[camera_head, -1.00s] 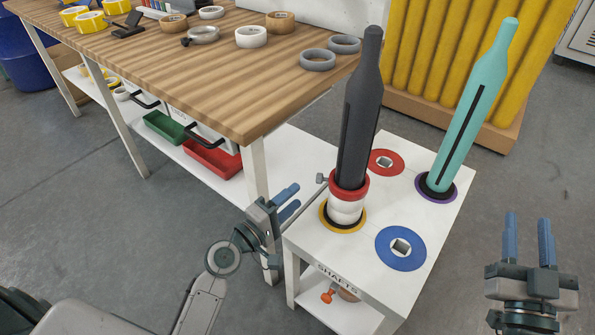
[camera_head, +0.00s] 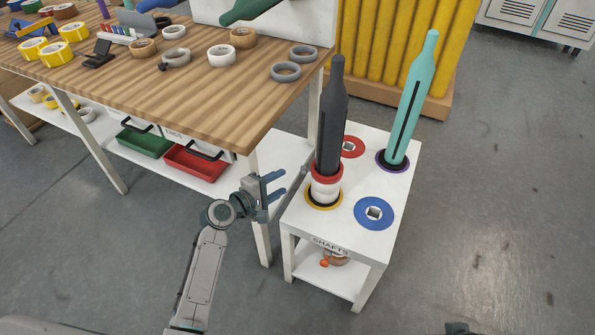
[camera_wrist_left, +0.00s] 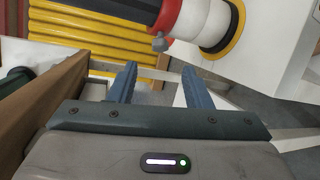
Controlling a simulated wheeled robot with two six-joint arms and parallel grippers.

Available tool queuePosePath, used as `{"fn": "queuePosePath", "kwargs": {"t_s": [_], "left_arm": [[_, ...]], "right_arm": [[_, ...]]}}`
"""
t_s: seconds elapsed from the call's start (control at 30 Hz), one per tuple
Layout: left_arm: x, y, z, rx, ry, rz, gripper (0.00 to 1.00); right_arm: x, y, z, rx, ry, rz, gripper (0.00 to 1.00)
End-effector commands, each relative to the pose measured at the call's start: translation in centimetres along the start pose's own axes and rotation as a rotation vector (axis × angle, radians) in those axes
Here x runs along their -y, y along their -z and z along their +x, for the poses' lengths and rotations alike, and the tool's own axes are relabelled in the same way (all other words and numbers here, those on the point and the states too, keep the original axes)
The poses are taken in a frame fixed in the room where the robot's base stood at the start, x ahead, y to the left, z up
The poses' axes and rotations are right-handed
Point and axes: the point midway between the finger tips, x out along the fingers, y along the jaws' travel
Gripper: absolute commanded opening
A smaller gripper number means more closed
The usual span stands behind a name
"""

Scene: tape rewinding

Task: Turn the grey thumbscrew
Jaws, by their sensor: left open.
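The grey thumbscrew (camera_wrist_left: 160,42) sticks out from the red collar (camera_wrist_left: 168,14) in the left wrist view, above the gap between my fingertips. In the head view the red collar (camera_head: 327,174) sits around the dark grey shaft (camera_head: 331,120), above a white section; the thumbscrew is too small there to make out clearly. My left gripper (camera_head: 284,183) is open and empty to the left of the collar, its fingers pointing right towards it. It also shows in the left wrist view (camera_wrist_left: 158,72), apart from the thumbscrew. My right gripper's fingers are out of view.
The white stand (camera_head: 388,187) holds the shaft upright, with a teal shaft (camera_head: 411,100) behind right and a blue ring socket (camera_head: 374,213) in front. The wooden table (camera_head: 200,105) with tape rolls is at left, its leg close to my left gripper.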

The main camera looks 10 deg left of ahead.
Motion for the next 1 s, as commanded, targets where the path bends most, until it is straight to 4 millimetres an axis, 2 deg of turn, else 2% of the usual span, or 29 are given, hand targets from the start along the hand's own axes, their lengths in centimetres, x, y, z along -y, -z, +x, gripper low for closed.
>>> {"fn": "queuePosePath", "kwargs": {"t_s": [0.2, 0.4, 0.6, 0.87, 1.0], "left_arm": [[-0.1, -0.1, 4.4, 0.001, -0.003, -0.002, 0.45], [0.0, 0.0, 7.5, 0.000, -0.001, 0.000, 0.45], [0.0, 0.0, 8.9, 0.000, -0.001, 0.001, 0.45], [0.0, 0.0, 9.0, -0.001, -0.001, 0.001, 0.45], [0.0, 0.0, 9.0, -0.001, -0.001, 0.001, 0.21]], "right_arm": [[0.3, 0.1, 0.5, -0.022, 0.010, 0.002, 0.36], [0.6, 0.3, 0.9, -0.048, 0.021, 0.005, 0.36], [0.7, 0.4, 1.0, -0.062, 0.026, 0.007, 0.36], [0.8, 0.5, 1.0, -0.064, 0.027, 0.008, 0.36], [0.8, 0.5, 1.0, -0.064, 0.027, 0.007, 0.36]]}}
